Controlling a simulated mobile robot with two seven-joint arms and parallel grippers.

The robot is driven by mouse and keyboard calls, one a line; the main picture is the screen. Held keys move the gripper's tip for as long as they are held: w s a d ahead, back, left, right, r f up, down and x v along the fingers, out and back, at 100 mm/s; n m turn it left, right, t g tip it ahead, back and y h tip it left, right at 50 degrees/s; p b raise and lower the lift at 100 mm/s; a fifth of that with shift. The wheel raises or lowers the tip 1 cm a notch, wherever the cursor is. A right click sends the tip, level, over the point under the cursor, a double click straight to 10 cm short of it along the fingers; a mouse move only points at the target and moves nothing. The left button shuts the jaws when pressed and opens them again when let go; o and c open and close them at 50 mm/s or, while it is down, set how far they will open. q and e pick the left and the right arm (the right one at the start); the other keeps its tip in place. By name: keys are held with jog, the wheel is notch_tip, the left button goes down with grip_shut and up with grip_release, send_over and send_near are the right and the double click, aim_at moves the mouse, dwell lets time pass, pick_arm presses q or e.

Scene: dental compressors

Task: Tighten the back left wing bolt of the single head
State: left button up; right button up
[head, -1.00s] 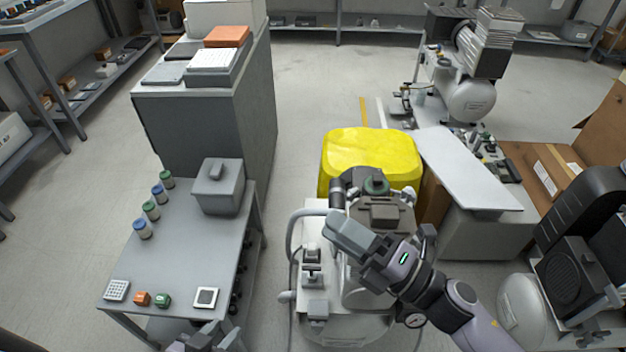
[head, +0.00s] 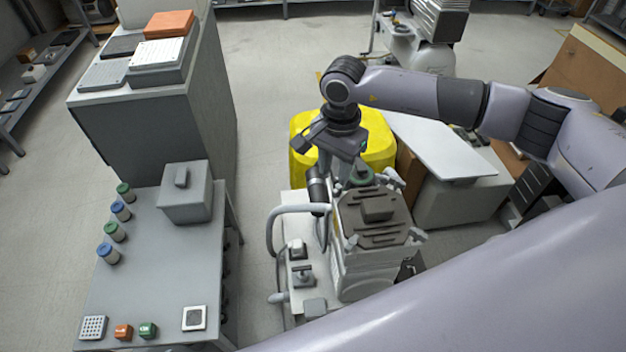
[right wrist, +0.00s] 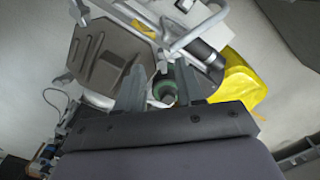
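The single head (head: 375,212) is a brown ribbed plate on the pale compressor in the middle of the head view, with grey wing bolts at its corners. My right gripper (head: 345,172) points down at its back left corner and hides the bolt there. In the right wrist view the gripper (right wrist: 160,92) has its two fingers apart, with a light grey wing bolt (right wrist: 161,67) showing near the gap between their tips. Contact cannot be told. A green round knob (right wrist: 165,88) lies behind the gap. My left gripper is out of view.
A grey hose pipe (head: 275,230) curves up left of the head. A yellow block (head: 380,150) stands behind it. A grey table (head: 150,270) with a box and several small jars is at left. My right arm covers the lower right.

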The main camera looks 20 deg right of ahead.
aim_at(335, 191)
jog(key=shift+w+d, duration=0.2)
jog(key=shift+d, duration=0.05)
notch_tip(335, 191, down, 7)
jog(key=shift+s+r+p, duration=0.1)
jog(key=shift+p, duration=0.25)
jog(key=shift+c, duration=0.3)
grip_shut()
